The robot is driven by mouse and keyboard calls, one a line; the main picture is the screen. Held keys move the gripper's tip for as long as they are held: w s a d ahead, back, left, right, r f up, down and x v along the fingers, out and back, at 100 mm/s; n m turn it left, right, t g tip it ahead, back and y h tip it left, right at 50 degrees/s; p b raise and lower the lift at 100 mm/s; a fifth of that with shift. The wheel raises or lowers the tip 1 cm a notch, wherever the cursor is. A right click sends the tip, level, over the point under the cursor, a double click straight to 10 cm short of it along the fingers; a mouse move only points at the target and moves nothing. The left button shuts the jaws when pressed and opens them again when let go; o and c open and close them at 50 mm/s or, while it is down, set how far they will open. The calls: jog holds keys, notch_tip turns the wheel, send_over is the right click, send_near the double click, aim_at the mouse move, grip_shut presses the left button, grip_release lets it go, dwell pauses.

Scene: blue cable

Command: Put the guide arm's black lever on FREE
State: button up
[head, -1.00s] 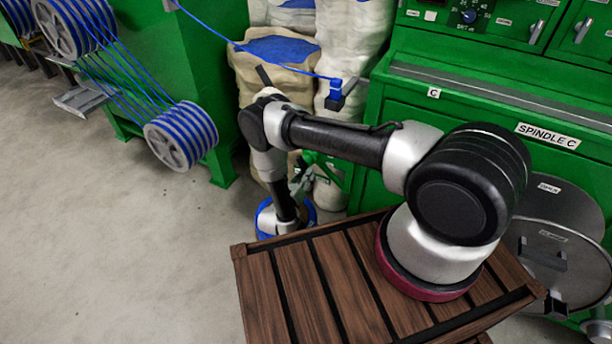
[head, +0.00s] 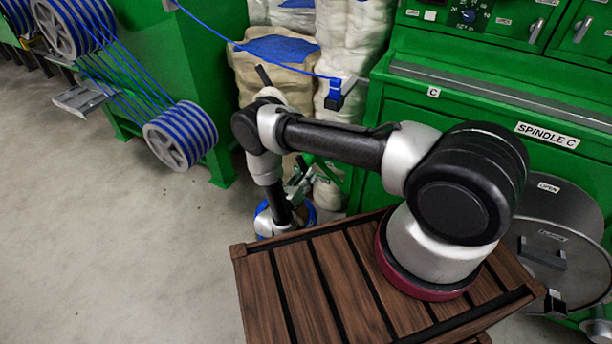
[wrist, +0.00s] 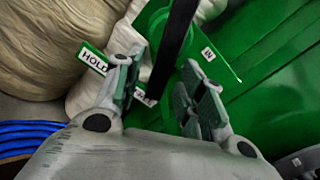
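In the wrist view a black lever (wrist: 176,45) runs from the top edge down between the two fingers of my gripper (wrist: 160,85). The fingers stand apart, one on each side of it, and I see no clear contact. A HOLD label (wrist: 93,60) is on a green plate left of the lever. A second label (wrist: 144,97), partly covered by the left finger and unreadable, lies near the lever's lower end.
Pale sacks (head: 275,70) stand close behind my arm. The green SPINDLE C machine (head: 470,115) is to the right. Blue cable spools (head: 180,136) are at the left. A blue cable (head: 235,48) hangs across above my arm. Open floor (head: 110,240) lies left of the slatted wooden top (head: 290,290).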

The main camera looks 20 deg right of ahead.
jog(key=v, duration=1)
jog(key=shift+s, duration=0.15)
jog(key=shift+a, duration=0.1)
